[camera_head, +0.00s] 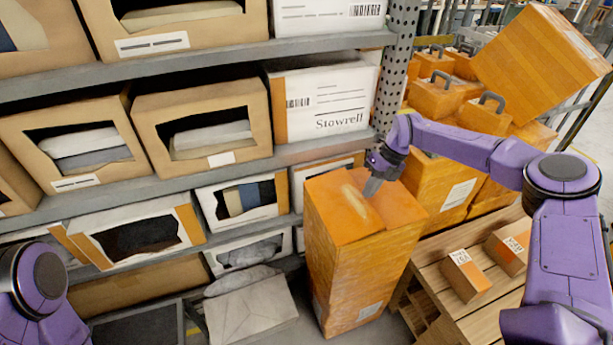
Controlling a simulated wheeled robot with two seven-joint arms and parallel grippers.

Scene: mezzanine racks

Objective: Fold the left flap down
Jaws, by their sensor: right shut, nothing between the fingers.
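A tall orange box (345,270) stands upright on the floor in the middle of the view. Its top (335,205) looks mostly covered, with a pale patch and a seam line near the middle; I cannot tell clearly which panel is the left flap or how flat it lies. My right gripper (372,187) is shut and empty, pointing down at the top of this box near the seam. I cannot tell whether its tips touch the cardboard. My left arm shows only at the lower left; its gripper is out of view.
Grey metal racks with several open-fronted boxes (203,125) and a white Stowrell carton (325,100) stand behind and left. A wooden pallet table (440,290) with two small boxes (466,275) is at the right. Orange cases (437,97) are stacked behind my right arm.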

